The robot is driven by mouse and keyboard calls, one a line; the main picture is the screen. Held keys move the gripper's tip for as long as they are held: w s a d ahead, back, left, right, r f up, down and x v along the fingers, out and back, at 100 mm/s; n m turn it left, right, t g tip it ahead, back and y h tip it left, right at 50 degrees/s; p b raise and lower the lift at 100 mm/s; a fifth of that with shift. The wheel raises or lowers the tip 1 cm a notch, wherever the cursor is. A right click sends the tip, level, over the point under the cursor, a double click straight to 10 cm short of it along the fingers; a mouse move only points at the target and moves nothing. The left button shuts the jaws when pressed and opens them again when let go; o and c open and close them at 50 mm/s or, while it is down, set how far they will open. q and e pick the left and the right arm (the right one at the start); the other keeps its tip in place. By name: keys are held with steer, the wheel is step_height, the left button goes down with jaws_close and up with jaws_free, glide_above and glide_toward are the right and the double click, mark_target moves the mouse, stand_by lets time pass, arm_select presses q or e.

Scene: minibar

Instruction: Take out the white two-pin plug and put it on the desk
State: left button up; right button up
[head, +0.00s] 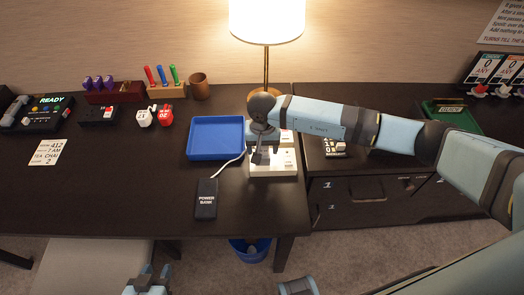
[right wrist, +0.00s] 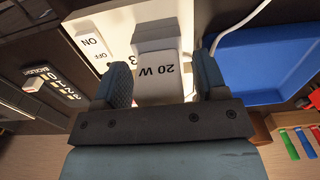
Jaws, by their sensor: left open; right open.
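A white plug marked "20 W" (right wrist: 160,75), with a grey part at its top, sits on a white switch panel (right wrist: 92,40) in the right wrist view. My right gripper (right wrist: 162,88) is open, with one finger on each side of the plug. In the head view the panel (head: 283,172) lies on the desk (head: 130,195) below the lamp, and my right gripper (head: 259,160) covers most of the plug. Its pins are not visible. My left gripper (head: 148,277) is open and empty at the bottom edge, in front of the desk.
A blue tray (head: 215,155) lies left of the panel. A black power bank (head: 206,198) lies in front, with a white cable running to the panel. A lit lamp (head: 266,20) stands behind. The desk left of the power bank is clear.

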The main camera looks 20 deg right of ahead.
steer(key=shift+b, duration=0.65)
stand_by(1.0)
steer(key=c, duration=1.2)
steer(key=shift+r+p, duration=1.05)
steer(key=shift+r, duration=2.05)
